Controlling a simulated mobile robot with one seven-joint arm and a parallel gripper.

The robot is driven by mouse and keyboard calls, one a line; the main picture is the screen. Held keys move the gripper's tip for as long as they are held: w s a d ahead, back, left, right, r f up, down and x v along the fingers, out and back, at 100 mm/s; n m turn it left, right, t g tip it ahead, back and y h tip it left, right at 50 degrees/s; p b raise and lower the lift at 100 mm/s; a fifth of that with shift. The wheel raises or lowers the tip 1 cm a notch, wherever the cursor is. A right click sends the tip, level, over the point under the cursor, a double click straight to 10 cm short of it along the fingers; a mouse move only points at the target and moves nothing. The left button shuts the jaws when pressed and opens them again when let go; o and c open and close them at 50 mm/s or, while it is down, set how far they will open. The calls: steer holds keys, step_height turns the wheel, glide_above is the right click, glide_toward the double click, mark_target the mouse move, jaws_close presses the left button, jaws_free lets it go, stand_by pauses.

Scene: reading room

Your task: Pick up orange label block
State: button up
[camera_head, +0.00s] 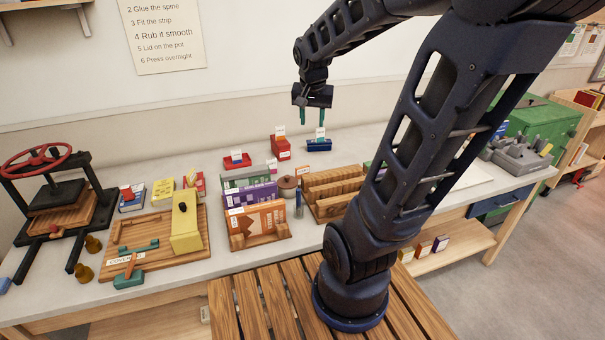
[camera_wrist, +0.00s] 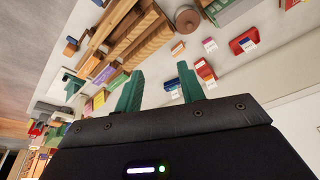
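A small orange block (camera_head: 303,170) with a white label stands on the bench, just behind and right of the brown round pot (camera_head: 288,187). What seems to be the same orange block (camera_wrist: 178,48) shows small in the wrist view, beyond my fingers. My gripper (camera_head: 312,119) points down above the back of the bench, over the blue labelled block (camera_head: 319,146). Its green fingers are apart with nothing between them, as the wrist view (camera_wrist: 160,90) also shows. It is clear of the orange block.
Red labelled blocks (camera_head: 281,152) and (camera_head: 237,161) stand along the back. A wooden slotted rack (camera_head: 333,191) and several book holders (camera_head: 258,222) crowd the front. A press (camera_head: 58,195) stands at left, a green cabinet (camera_head: 541,122) at right.

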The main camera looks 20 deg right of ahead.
steer(key=w+d+f+m+g+h, duration=0.2)
steer(key=w+f+m, duration=0.4)
steer(key=w+f, duration=0.6)
steer(key=m+h, duration=0.1)
steer(key=m, duration=0.4)
glide_toward(305, 170)
steer(key=shift+w+a+r+g, duration=0.2)
steer(key=shift+w+r+g, duration=0.15)
steer(key=shift+w, duration=0.4)
steer(key=shift+w+d+f, duration=0.1)
steer(key=shift+f, duration=0.4)
steer(key=x, duration=0.5)
steer(key=shift+x, duration=2.65)
steer(key=shift+d+r, duration=0.1)
steer(key=shift+d, duration=0.1)
jaws_close()
